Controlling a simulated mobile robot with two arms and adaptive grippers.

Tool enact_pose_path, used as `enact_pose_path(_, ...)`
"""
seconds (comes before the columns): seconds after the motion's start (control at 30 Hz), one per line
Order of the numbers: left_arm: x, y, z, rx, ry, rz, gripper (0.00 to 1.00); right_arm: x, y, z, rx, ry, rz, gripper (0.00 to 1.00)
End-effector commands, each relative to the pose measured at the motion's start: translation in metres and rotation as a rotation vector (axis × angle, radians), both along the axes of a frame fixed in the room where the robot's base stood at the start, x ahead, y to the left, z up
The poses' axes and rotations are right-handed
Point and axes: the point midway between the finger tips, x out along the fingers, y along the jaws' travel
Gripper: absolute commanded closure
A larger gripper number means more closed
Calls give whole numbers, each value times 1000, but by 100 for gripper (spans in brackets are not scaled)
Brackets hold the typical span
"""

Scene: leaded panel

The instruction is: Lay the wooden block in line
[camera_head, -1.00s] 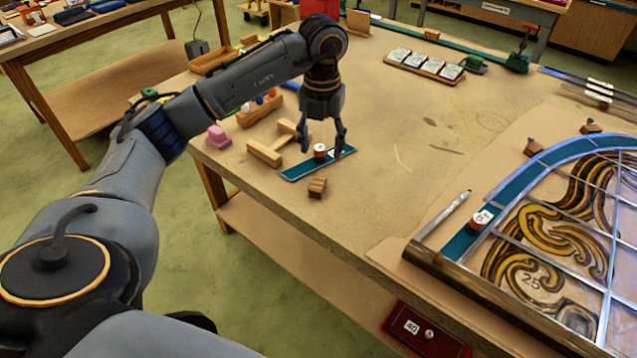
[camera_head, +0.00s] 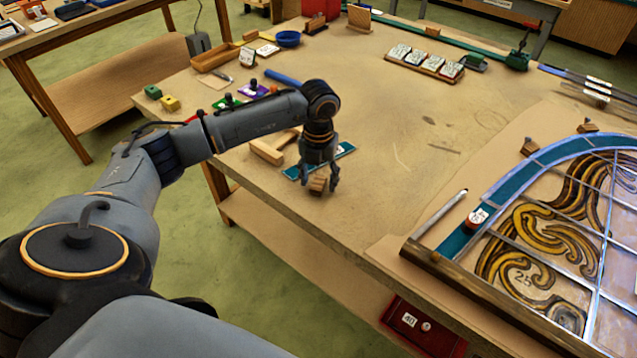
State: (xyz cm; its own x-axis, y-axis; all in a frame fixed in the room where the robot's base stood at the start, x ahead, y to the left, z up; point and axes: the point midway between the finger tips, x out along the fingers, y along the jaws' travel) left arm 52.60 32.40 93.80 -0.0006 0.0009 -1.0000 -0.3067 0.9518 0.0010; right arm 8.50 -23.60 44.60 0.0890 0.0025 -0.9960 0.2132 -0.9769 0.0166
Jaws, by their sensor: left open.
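A small wooden block (camera_head: 318,184) lies near the front left edge of the workbench in the head view. My left gripper (camera_head: 320,185) is open over it, with one finger on each side of the block; I cannot tell whether the fingers touch it. A teal strip (camera_head: 345,149) lies just behind, partly hidden by the gripper. Two similar wooden blocks (camera_head: 530,147) and (camera_head: 588,126) stand by the curved teal edge of the leaded panel (camera_head: 535,240) at the right. My right gripper is not in view.
A wooden T-shaped tool (camera_head: 266,152) lies left of the gripper, partly behind my arm. A pencil-like tool (camera_head: 440,213) lies beside the panel's wooden rail (camera_head: 490,298). A rack of white tiles (camera_head: 424,64) stands at the back. The bench middle (camera_head: 400,140) is mostly clear.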

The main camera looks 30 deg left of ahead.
Motion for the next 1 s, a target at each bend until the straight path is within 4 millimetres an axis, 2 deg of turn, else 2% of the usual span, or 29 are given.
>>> enact_pose_path(0.07,0,0,0,0,0,0,45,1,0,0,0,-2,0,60)
enact_pose_path(0.2,0,0,0,0,0,0,74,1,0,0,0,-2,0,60)
enact_pose_path(0.3,0,0,0,-1,0,0,90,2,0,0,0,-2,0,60)
enact_pose_path(0.37,0,0,0,-1,0,0,90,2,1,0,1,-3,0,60)
enact_pose_path(0.4,0,0,0,-1,0,0,94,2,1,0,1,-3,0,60)
enact_pose_path(0.73,1,0,5,-1,-3,1,94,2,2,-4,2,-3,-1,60)
enact_pose_path(0.87,1,0,16,-1,-4,1,94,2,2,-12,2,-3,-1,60)
enact_pose_path(0.97,1,0,32,0,-5,-1,94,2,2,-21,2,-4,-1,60)
enact_pose_path(1.0,-6,-4,40,-1,-6,-3,94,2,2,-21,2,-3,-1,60)
